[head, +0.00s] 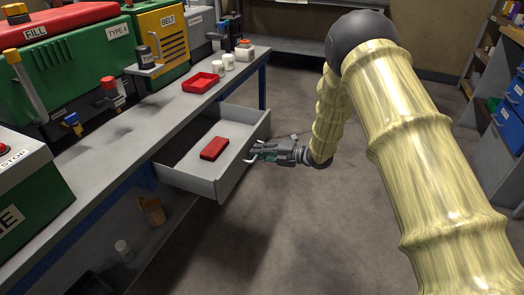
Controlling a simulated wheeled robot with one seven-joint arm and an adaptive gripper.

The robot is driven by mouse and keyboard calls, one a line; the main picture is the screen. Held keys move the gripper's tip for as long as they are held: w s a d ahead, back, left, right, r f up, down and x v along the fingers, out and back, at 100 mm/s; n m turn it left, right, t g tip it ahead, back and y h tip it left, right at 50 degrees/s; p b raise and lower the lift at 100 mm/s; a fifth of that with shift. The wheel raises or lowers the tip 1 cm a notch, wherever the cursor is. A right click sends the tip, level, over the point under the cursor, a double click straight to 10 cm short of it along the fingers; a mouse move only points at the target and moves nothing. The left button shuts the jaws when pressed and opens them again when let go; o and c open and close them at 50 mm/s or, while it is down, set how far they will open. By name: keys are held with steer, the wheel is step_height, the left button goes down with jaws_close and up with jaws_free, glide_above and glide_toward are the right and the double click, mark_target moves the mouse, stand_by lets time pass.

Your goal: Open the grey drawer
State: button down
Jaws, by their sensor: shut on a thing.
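The grey drawer (205,185) stands pulled out from under the long grey workbench (105,133). A red box-like object (214,148) lies inside it. My gripper (254,153) is at the drawer's front panel, on its outer right side. Its fingers are shut on the drawer's handle, which is small and mostly hidden by the fingers. My arm reaches in from the right.
On the bench are a red tray (201,83), white containers (228,61), and green and yellow machines. A shelf below holds a few small items. Blue bins (510,112) stand on shelving at the right. The floor (310,225) in front of the drawer is clear.

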steer(key=c, duration=1.5)
jaws_free()
steer(key=shift+d, duration=0.1)
steer(key=v, duration=1.2)
steer(key=shift+f, duration=0.1)
